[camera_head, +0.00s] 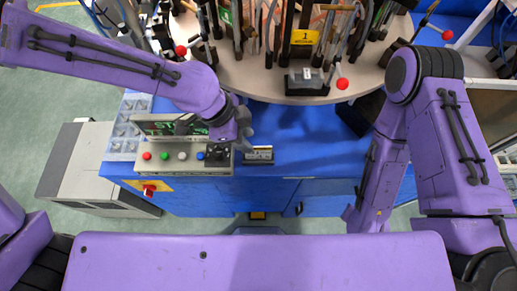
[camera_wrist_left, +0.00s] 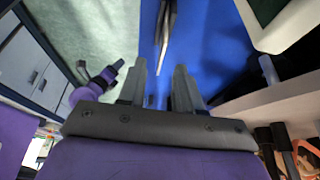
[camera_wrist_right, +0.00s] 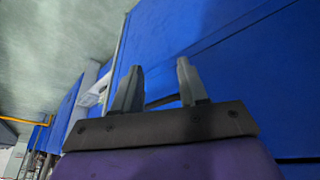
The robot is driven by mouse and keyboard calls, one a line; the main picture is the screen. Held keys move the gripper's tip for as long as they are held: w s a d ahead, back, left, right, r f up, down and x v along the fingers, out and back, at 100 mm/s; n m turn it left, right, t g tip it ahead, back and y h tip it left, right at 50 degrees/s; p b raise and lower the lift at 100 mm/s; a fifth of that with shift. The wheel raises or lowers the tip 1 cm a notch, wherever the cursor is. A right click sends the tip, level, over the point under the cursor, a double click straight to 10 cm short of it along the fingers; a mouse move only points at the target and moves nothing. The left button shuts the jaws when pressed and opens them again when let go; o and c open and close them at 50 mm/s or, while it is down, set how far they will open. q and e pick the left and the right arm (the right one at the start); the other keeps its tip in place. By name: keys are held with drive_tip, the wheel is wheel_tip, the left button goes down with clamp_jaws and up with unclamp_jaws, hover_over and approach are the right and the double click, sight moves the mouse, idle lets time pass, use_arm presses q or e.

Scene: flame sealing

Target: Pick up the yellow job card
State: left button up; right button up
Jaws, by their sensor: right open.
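I cannot make out for certain which thing is the yellow job card. A small dark holder with a pale strip (camera_head: 258,155) lies on the blue bench top, just right of the control panel. A yellow plate marked 1 (camera_head: 305,37) is on the round table. My left gripper (camera_head: 246,130) is above the bench, close to the dark holder. My right gripper is open and empty in the right wrist view (camera_wrist_right: 160,70), beside blue panels, low at the bench's right.
The control panel (camera_head: 188,160) with coloured buttons is left of the holder. A round table (camera_head: 245,75) crowded with tools and red-knobbed levers stands behind. A red stop knob (camera_head: 149,189) is on the bench front. Bare blue bench top (camera_head: 320,150) extends to the right.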

use_arm(q)
drive_tip(key=f, duration=0.1)
hover_over(258, 155)
drive_tip(key=a, duration=0.1)
drive_tip(key=f, duration=0.4)
drive_tip(key=shift+w+a+f, duration=0.1)
drive_tip(key=shift+w+f, duration=0.05)
drive_tip(key=shift+w, duration=0.05)
drive_tip(key=shift+s+d+f, duration=0.1)
drive_tip(key=shift+d+f, duration=0.15)
drive_tip(key=shift+a, duration=0.1)
clamp_jaws()
drive_tip(key=shift+r, duration=0.1)
